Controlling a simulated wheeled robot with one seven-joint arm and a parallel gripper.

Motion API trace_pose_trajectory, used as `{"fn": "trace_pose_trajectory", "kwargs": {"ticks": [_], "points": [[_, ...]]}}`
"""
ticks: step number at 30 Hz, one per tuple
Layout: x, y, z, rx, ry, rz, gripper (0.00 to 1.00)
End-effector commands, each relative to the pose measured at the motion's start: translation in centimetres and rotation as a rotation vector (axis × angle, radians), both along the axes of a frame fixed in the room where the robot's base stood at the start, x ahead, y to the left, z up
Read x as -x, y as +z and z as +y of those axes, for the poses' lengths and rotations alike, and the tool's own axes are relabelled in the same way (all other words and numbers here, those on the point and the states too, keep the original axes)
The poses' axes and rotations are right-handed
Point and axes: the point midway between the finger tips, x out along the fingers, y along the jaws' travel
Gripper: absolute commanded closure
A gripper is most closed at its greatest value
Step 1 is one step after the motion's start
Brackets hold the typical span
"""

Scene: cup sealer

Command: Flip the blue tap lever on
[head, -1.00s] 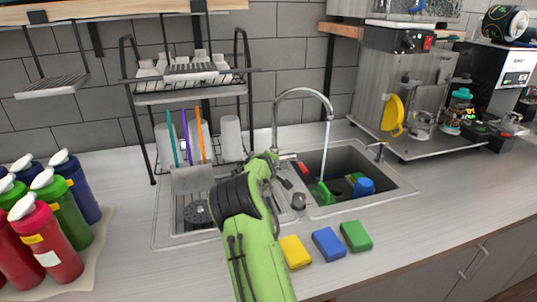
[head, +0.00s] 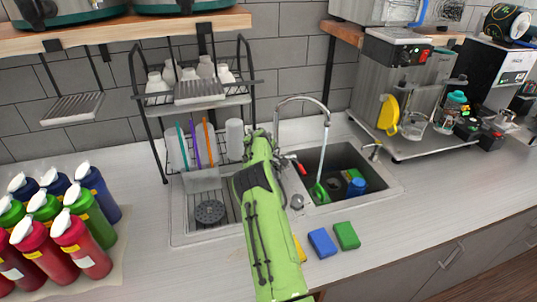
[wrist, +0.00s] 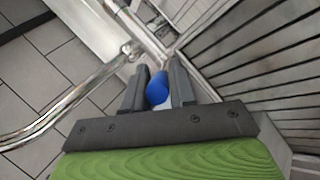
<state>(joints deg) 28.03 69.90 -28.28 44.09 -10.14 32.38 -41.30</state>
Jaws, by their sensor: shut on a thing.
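The blue tap lever (wrist: 157,88) shows in the wrist view between the two dark fingers of my gripper (wrist: 157,72). The fingers are shut on it. The chrome tap (head: 302,98) arches over the sink in the head view, and its pipe (wrist: 62,102) runs along the left of the wrist view. A thin pale stream of water (head: 323,150) shows below the spout. The tap's red lever (head: 300,168) is just right of my arm. In the head view my green arm hides the blue lever and my fingertips.
The sink basin (head: 372,190) holds green and blue items. A dish rack (head: 163,100) stands behind my arm. Blue (head: 321,243) and green (head: 346,236) sponges lie in front. Several bottles (head: 80,245) stand at left, the sealer machine (head: 385,80) at right.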

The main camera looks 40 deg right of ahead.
Motion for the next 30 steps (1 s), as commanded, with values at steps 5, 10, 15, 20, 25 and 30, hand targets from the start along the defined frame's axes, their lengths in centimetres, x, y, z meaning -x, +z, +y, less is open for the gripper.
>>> {"fn": "trace_pose_trajectory", "kwargs": {"ticks": [5,10,15,20,25,30], "points": [[-0.2,0.4,0.0,0.006,0.003,-0.006,1.00],[-0.2,0.4,-0.1,0.007,0.003,-0.007,1.00],[-0.2,0.3,-0.1,0.007,0.002,-0.005,0.53],[-0.1,0.2,0.0,0.004,0.001,-0.003,0.53],[0.0,0.5,0.2,0.004,0.002,-0.002,0.53],[0.8,2.6,1.7,0.003,0.002,-0.006,0.53]]}}
